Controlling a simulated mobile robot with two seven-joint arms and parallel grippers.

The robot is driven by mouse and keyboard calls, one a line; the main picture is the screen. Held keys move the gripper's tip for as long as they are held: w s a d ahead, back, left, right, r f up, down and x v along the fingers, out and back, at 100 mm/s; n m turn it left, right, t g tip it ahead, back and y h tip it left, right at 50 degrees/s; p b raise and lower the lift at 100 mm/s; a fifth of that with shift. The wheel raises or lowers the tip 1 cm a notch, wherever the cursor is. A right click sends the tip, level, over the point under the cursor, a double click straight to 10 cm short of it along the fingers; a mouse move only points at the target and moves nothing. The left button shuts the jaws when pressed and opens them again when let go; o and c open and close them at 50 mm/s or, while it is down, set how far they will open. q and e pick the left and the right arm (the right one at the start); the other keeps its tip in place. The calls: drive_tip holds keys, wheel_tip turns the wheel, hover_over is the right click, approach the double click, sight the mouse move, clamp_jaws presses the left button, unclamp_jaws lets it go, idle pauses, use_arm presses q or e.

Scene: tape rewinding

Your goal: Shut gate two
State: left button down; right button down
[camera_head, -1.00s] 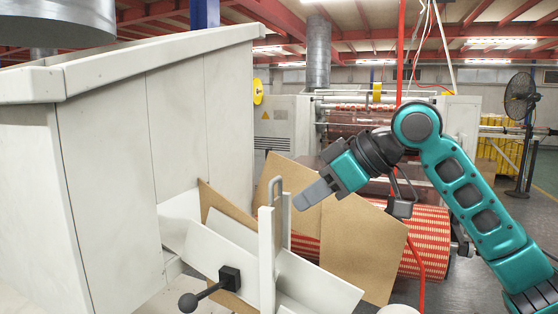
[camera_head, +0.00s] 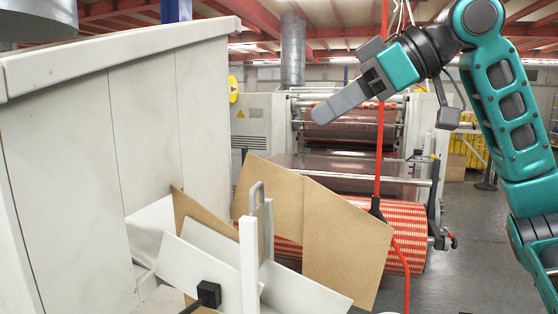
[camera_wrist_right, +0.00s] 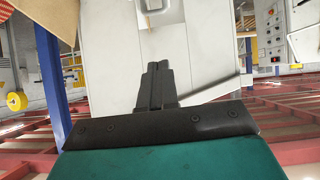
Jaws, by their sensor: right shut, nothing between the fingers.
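My right gripper (camera_head: 322,113) is shut and empty, raised in the air above the slanted panels and clear of them. Its closed fingers also show in the right wrist view (camera_wrist_right: 155,75). Below it stand white slanted panels (camera_head: 300,272) with an upright white post (camera_head: 249,270) and a grey loop handle (camera_head: 256,192). A black block on a lever (camera_head: 208,293) sits at the bottom edge. No label shows which part is gate two. Brown boards (camera_head: 345,235) lean behind the panels. My left gripper is out of view.
A large white cabinet (camera_head: 90,150) fills the left side. A red-striped roll (camera_head: 405,232) and a printing machine (camera_head: 345,130) stand behind the boards. A red cable (camera_head: 381,150) hangs near my right arm. Open floor (camera_head: 465,260) lies at the right.

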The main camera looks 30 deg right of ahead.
drive_tip(key=s+d+f+x, duration=0.1)
drive_tip(key=f+x, duration=0.1)
drive_tip(key=x, duration=1.1)
drive_tip(key=shift+s+f, duration=0.1)
drive_tip(key=shift+s, duration=0.05)
wheel_tip(320, 180, down, 11)
drive_tip(key=b, duration=0.5)
drive_tip(key=shift+r, duration=0.25)
drive_tip(key=shift+r, duration=0.1)
